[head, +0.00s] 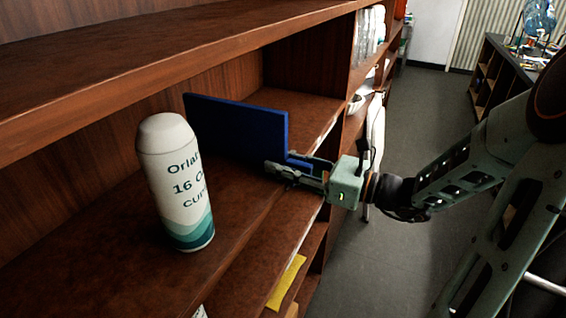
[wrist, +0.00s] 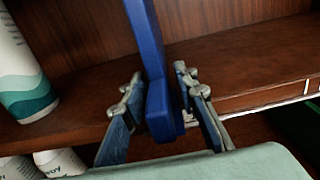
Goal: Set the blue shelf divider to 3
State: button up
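The blue shelf divider (head: 236,127) stands upright on the brown wooden shelf (head: 115,218), behind and to the right of a white cup canister. My gripper (head: 291,165) reaches in from the right at the shelf's front edge. In the wrist view my gripper (wrist: 158,95) is open, with one finger on each side of the divider's front tab (wrist: 161,112). A gap shows between the left finger and the tab; the right finger is close to the divider, and I cannot tell if it touches. A pale strip (wrist: 268,108) runs along the shelf edge; no number is readable.
The white and teal canister (head: 175,182) stands on the same shelf, left of the divider; it also shows in the wrist view (wrist: 22,75). An upper shelf (head: 160,70) overhangs. A yellow item (head: 286,282) lies below. Shelf space right of the divider is clear.

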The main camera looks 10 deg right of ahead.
grip_shut()
jog(key=shift+w+d, duration=0.1)
